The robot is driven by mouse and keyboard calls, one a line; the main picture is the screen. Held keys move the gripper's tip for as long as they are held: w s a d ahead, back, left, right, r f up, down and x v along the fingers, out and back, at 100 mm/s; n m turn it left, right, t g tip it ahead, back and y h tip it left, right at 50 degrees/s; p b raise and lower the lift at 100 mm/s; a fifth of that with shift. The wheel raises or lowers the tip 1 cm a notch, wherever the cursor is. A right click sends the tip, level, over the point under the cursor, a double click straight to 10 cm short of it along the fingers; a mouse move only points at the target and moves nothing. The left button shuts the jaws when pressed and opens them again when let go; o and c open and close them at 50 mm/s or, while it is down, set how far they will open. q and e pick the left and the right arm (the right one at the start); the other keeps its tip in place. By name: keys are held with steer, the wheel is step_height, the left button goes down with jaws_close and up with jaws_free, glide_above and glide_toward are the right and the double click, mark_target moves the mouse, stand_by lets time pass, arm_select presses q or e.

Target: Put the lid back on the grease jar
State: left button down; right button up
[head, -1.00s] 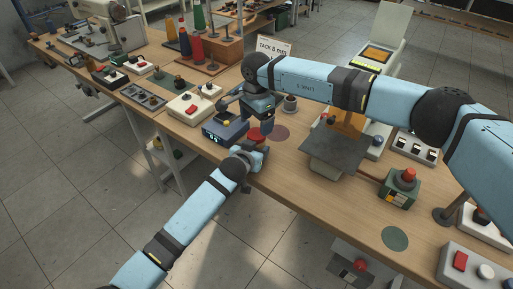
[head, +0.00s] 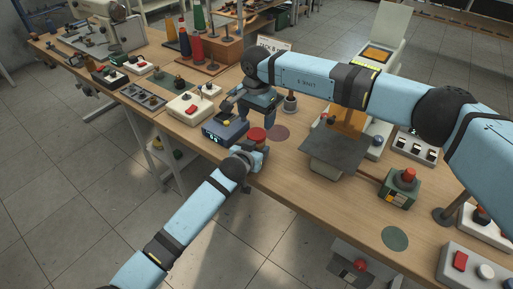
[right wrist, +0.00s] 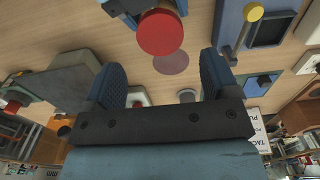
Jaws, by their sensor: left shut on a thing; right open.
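The grease jar (right wrist: 166,7) shows an orange-brown side in the right wrist view. A round red top, which looks like its lid (right wrist: 161,33), covers it there. In the head view the red lid (head: 257,134) is at the table's front edge, beside my left gripper (head: 256,150). My left gripper is shut on the jar; its fingers (right wrist: 143,8) show at the top of the right wrist view. My right gripper (head: 262,110) is open and empty, above and behind the jar, apart from the lid. Whether the lid is fully seated cannot be told.
A flat dull-red disc (head: 279,132) lies on the table right of the jar. A blue box with a display (head: 225,130) stands close on the left. A small cup-like object (head: 291,104) stands behind. A dark plate on a stand (head: 334,146) is farther right.

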mark_target(257, 133)
step_height(257, 133, down, 6)
steer(key=shift+f, duration=0.1)
stand_by(0.4)
steer(key=c, duration=0.9)
steer(key=shift+m, duration=1.6)
steer(key=o, duration=1)
